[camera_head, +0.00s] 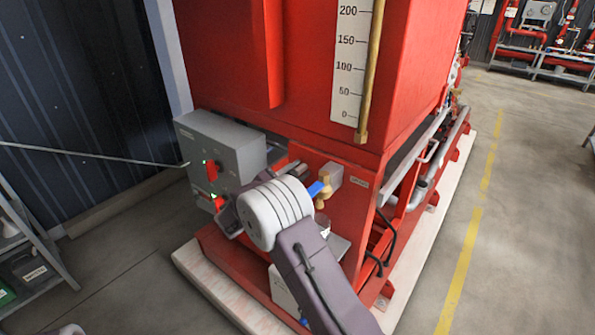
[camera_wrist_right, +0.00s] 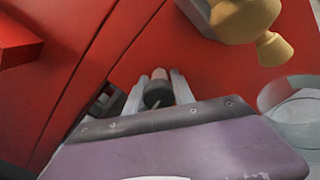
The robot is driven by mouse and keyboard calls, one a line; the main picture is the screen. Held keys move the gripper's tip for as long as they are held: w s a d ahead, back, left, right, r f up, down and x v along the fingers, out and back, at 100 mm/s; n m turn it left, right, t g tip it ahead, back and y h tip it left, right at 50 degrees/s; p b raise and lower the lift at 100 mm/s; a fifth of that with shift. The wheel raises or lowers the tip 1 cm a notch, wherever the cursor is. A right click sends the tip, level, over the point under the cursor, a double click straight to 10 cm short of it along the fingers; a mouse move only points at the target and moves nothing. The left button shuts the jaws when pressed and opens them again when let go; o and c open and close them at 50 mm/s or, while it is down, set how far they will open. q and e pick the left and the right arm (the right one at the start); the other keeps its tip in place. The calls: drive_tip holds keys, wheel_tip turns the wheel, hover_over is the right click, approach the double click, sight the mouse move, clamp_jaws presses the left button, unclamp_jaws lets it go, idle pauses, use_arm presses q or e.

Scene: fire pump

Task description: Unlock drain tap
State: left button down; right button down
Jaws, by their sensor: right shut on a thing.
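The brass drain tap (camera_head: 325,196) has a blue handle (camera_head: 316,188) and sits on the red pump frame by a small grey block. Its brass body (camera_wrist_right: 245,18) fills the upper right of the right wrist view. My right gripper (camera_head: 292,169) is just left of the tap, close to the red panel. In the right wrist view my right gripper (camera_wrist_right: 156,90) is shut on a dark rounded piece (camera_wrist_right: 157,92), with a pinkish tip beyond it. I cannot tell what that piece is or whether it joins the tap. My left gripper is out of view.
A grey control box (camera_head: 218,146) with red switches stands left of my gripper. The red tank (camera_head: 230,60) with a white scale (camera_head: 350,62) overhangs above. A pale container (camera_wrist_right: 290,110) is low right of the gripper. Open floor (camera_head: 520,230) lies at right.

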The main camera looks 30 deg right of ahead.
drive_tip(key=shift+f, duration=0.15)
drive_tip(key=c, duration=1.1)
unclamp_jaws()
drive_tip(key=shift+o, duration=0.2)
drive_tip(key=v, duration=0.9)
drive_tip(key=shift+b, duration=0.4)
drive_tip(key=shift+a, duration=0.1)
